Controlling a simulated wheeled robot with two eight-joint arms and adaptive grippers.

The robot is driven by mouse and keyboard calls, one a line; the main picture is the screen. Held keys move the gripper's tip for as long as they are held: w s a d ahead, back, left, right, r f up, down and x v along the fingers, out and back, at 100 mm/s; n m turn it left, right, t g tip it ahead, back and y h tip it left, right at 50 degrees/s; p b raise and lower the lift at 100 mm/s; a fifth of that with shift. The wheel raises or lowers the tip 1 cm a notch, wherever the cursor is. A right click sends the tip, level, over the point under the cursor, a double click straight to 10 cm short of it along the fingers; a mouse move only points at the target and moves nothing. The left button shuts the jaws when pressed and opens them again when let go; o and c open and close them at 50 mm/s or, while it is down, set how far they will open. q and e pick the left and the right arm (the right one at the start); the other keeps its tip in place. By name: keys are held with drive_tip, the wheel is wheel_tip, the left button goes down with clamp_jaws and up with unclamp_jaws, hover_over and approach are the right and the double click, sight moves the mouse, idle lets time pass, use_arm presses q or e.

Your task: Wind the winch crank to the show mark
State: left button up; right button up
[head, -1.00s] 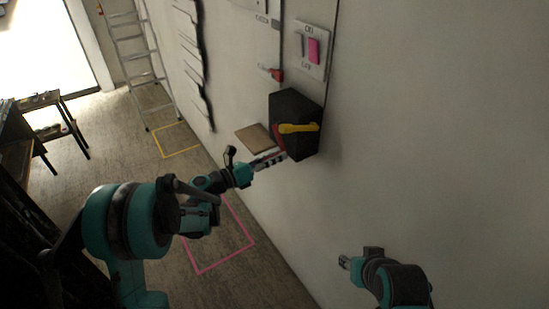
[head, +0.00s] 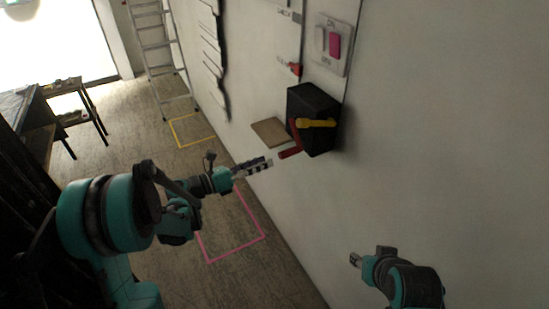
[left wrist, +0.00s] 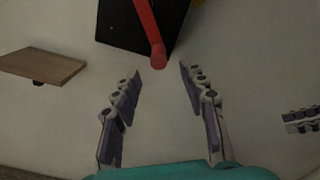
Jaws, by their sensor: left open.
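The winch is a black box (head: 322,104) on the wall, with a yellow bar (head: 316,123) across its front. Its red crank (head: 296,140) points down, its grip end sticking out toward my left gripper. In the left wrist view the red crank (left wrist: 148,28) hangs down across the black box (left wrist: 120,28), its round end just beyond and between the fingertips. My left gripper (head: 268,162) is open and empty, a small gap short of the grip; its fingers also show in the left wrist view (left wrist: 160,72). My right gripper (head: 354,260) is low near the wall, its jaw state unclear. I cannot make out the show mark.
A tan shelf (head: 271,131) juts from the wall left of the winch. A switch plate with a pink rocker (head: 335,44) is above it. A ladder (head: 160,55) leans at the back. Pink (head: 236,257) and yellow (head: 192,145) outlines mark the floor.

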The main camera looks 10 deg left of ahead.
use_arm(q)
drive_tip(key=shift+s+a, duration=0.35)
drive_tip(key=shift+a, duration=0.15)
drive_tip(key=shift+c, duration=0.4)
drive_tip(key=c, duration=0.5)
drive_tip(key=shift+w+a+m, duration=0.15)
drive_tip(key=shift+w+m, duration=0.1)
drive_tip(key=shift+m, duration=0.25)
clamp_jaws()
drive_tip(key=w+a+f+m+g+h, duration=0.1)
drive_tip(key=w+a+m+g, duration=0.15)
drive_tip(key=m, duration=0.95)
drive_tip(key=w+a+f+m+g+h, duration=0.15)
drive_tip(key=w+a+m, duration=0.25)
drive_tip(key=m, duration=0.8)
drive_tip(key=d+r+b, duration=0.1)
drive_tip(key=d+b, duration=0.3)
drive_tip(key=d, duration=0.7)
drive_tip(key=shift+w+r, duration=0.2)
drive_tip(key=shift+r, duration=0.1)
